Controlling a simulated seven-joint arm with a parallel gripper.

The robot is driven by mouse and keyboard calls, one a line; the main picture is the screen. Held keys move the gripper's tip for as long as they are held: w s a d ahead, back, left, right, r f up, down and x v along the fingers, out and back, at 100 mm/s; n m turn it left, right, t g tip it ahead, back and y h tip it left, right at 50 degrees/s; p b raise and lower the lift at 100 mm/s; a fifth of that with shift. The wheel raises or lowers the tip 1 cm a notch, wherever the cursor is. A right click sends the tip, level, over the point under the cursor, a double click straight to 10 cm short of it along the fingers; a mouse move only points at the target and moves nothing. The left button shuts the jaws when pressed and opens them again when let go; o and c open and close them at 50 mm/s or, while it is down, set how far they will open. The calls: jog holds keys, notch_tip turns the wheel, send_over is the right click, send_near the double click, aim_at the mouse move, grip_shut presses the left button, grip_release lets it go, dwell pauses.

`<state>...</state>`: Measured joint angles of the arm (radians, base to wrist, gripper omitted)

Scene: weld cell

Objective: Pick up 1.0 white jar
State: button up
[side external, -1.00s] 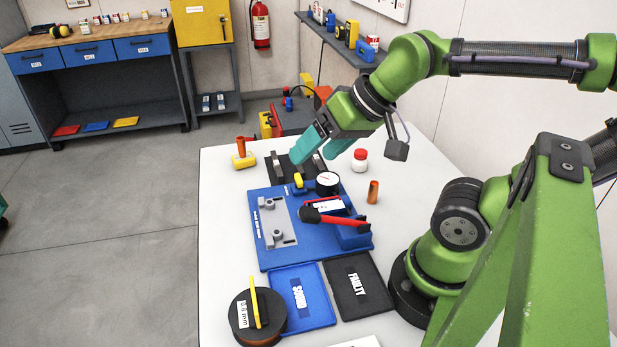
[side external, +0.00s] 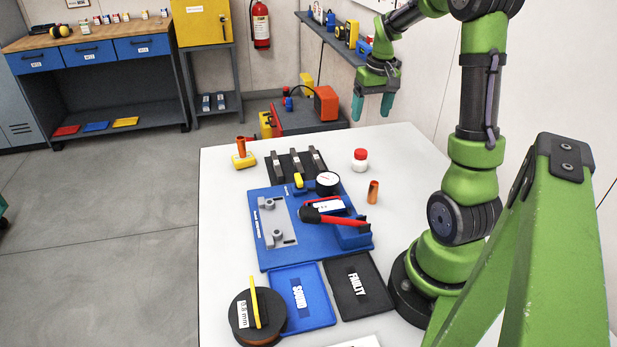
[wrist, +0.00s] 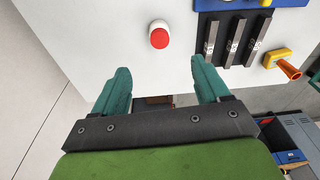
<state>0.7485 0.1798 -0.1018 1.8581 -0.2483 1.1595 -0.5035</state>
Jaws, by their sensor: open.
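The white jar (side external: 360,164) with a red lid stands upright on the white table, right of the black slotted rack. In the wrist view the jar's red lid (wrist: 159,40) shows near the top centre, ahead of the fingers and left of the rack. My gripper (side external: 372,112) is raised at the far end of the table, with its teal fingers pointing down, apart from the jar and beyond it. In the wrist view my gripper (wrist: 160,80) has its two fingers wide apart with nothing between them.
The black rack (side external: 297,163) is left of the jar, and a copper-coloured cylinder (side external: 373,192) stands nearer. A blue fixture (side external: 270,245) with a red-handled tool fills the middle. A wall shelf (side external: 335,38) is behind my gripper. The table around the jar is clear.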

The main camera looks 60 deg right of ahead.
aim_at(361, 152)
jog(key=shift+n, duration=0.6)
jog(key=f, duration=0.5)
jog(key=w+d+f, duration=0.1)
jog(key=f, duration=0.4)
jog(key=w+f, duration=0.1)
jog(key=f, duration=0.5)
jog(key=shift+d, duration=0.25)
jog(key=shift+r, duration=0.1)
jog(key=c, duration=1.2)
jog(key=shift+o, duration=0.2)
